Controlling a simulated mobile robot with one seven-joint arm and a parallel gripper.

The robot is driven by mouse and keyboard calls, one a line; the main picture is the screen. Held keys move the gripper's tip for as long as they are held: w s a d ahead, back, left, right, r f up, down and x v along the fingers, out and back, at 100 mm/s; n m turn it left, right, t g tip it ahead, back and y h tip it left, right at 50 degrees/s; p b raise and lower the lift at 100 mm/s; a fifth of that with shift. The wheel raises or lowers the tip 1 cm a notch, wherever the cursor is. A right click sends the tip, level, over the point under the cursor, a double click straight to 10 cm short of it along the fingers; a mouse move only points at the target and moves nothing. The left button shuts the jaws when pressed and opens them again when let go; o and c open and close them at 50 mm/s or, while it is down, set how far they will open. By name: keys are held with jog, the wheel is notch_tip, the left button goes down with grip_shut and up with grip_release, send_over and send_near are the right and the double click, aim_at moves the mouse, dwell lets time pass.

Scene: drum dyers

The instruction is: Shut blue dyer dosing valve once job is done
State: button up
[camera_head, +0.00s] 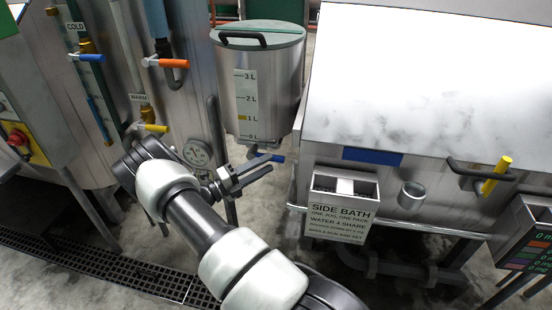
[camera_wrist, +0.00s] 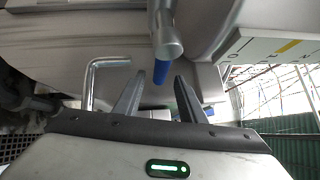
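The dosing tank (camera_head: 262,75), a steel vessel with a lid and a 0 to 3 L scale, stands beside the dyer with the blue plate (camera_head: 372,155). The dosing valve's blue handle (camera_head: 277,158) shows under the tank, partly hidden by my gripper. My gripper (camera_head: 262,169) is open and empty just below the tank. In the wrist view, the blue handle (camera_wrist: 160,72) hangs from a round grey fitting (camera_wrist: 168,45) and lies between the lines of my two spread fingers (camera_wrist: 158,92). I cannot tell whether they touch it.
At left, a steel drum carries blue (camera_head: 92,58), orange (camera_head: 172,63) and yellow (camera_head: 155,128) handles and a round gauge (camera_head: 197,152). The side bath box (camera_head: 343,190) and a yellow handle (camera_head: 496,174) are at right. A bent metal rod (camera_wrist: 92,80) is beside my fingers.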

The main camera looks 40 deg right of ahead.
aim_at(276, 159)
jog(key=d, duration=0.5)
jog(key=shift+s+r, duration=0.2)
jog(key=shift+r, duration=0.1)
grip_shut()
